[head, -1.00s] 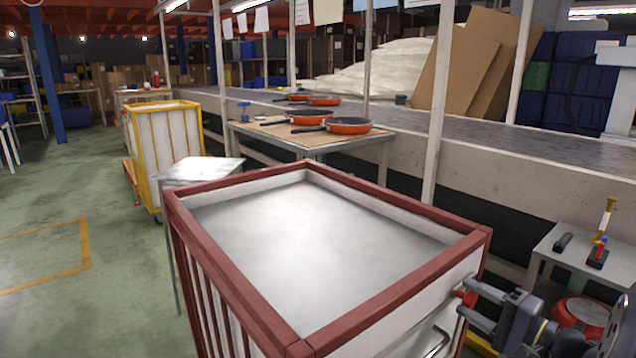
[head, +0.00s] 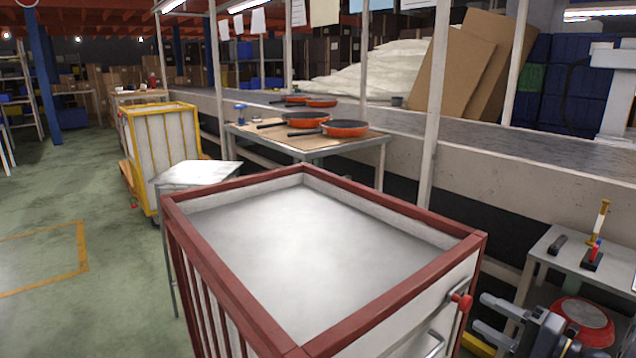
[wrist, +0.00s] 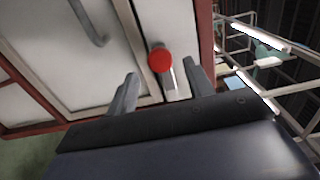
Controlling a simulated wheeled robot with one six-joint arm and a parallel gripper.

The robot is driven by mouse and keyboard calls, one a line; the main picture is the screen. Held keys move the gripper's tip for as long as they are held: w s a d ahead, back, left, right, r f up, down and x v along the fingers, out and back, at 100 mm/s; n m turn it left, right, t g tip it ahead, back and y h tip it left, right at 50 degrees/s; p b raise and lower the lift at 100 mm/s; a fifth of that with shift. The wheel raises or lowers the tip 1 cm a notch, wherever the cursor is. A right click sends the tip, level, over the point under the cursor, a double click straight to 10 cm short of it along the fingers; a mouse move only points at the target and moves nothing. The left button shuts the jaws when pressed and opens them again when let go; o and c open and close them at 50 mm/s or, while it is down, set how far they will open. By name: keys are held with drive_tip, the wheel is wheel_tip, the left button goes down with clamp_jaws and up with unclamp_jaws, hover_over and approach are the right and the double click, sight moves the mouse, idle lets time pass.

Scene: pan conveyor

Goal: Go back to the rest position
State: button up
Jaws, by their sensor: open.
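My gripper (head: 492,318) is at the lower right of the head view, beside the near right corner of the red-framed cart (head: 390,207). It is open, with nothing between its fingers. In the wrist view the two fingers of my gripper (wrist: 160,85) stand apart. A red knob (wrist: 160,59) on a metal latch shows beyond and between them, apart from the fingers. The same red knob (head: 461,301) shows on the cart's side in the head view, left of my gripper. A metal handle (wrist: 88,22) is on the cart's white panel.
A small table (head: 570,255) with tools stands at the right, with a red round pan (head: 584,318) below it. A table (head: 350,150) with several orange pans stands behind the cart, beside the conveyor (head: 480,158). A yellow cart (head: 160,150) is at the left; floor there is open.

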sight(470, 304)
drive_tip(key=x, duration=0.5)
drive_tip(key=shift+w+a+r, duration=0.15)
drive_tip(key=shift+r, duration=0.05)
drive_tip(key=shift+r+m+p, duration=0.1)
drive_tip(key=shift+m+p, duration=0.3)
drive_tip(key=m+p, duration=0.2)
drive_tip(key=p, duration=0.1)
drive_tip(key=m+p, duration=0.6)
drive_tip(key=p, duration=0.3)
drive_tip(key=v, duration=1.1)
drive_tip(key=shift+f+p, duration=0.3)
drive_tip(key=shift+p, duration=0.1)
drive_tip(key=shift+a, duration=0.15)
